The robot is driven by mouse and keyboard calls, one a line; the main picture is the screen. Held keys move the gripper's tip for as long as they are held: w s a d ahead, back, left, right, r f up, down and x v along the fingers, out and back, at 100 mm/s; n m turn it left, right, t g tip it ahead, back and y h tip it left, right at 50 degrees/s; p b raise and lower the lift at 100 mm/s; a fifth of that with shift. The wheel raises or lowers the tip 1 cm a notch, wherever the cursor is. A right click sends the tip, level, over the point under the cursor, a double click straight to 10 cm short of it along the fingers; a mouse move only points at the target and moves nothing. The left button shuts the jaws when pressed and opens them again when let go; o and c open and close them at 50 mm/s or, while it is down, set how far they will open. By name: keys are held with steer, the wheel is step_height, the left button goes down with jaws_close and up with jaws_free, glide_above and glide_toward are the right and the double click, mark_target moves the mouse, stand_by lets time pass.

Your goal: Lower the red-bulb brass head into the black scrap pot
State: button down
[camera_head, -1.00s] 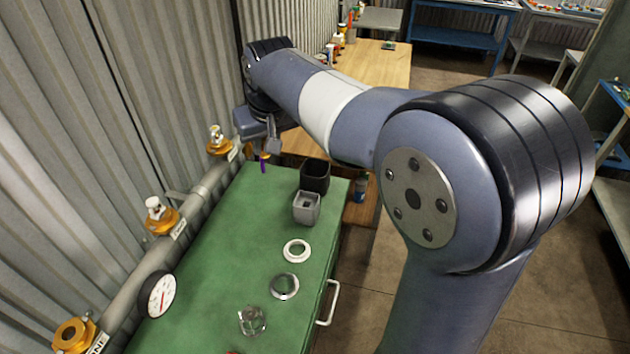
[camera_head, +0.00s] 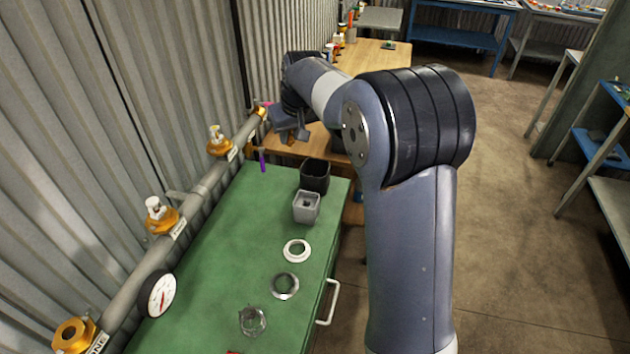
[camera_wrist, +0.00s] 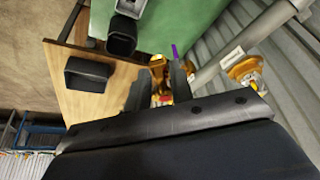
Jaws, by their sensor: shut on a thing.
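My gripper (camera_wrist: 160,84) is shut on a brass head (camera_wrist: 158,65), which shows between the fingers in the wrist view. In the head view my gripper (camera_head: 288,138) hangs beyond the far end of the green bench, left of and behind the black pot (camera_head: 314,176). That pot is open and upright on the bench, and it also shows in the wrist view (camera_wrist: 121,45), apart from the gripper. A second black bin (camera_wrist: 87,80) is on the wooden table.
A grey square pot (camera_head: 306,209) stands beside the black pot on the green bench (camera_head: 215,250). A purple upright item (camera_head: 262,162) is near the far edge. A pipe (camera_head: 196,200) with brass fittings runs along the left. Rings (camera_head: 296,251) lie nearer.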

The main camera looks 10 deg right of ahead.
steer(key=b, duration=0.1)
glide_above(315, 178)
steer(key=w+d, duration=0.1)
steer(key=w, duration=0.2)
step_height(315, 178, down, 20)
steer(key=shift+w+d+r, duration=0.1)
steer(key=shift+d, duration=0.15)
steer(key=shift+w, duration=0.1)
steer(key=shift+w+a, duration=0.1)
steer(key=shift+w, duration=0.05)
steer(key=shift+f+b, duration=3.4)
steer(key=shift+f, duration=1.25)
steer(key=shift+f+b, duration=1.05)
steer(key=shift+f, duration=0.3)
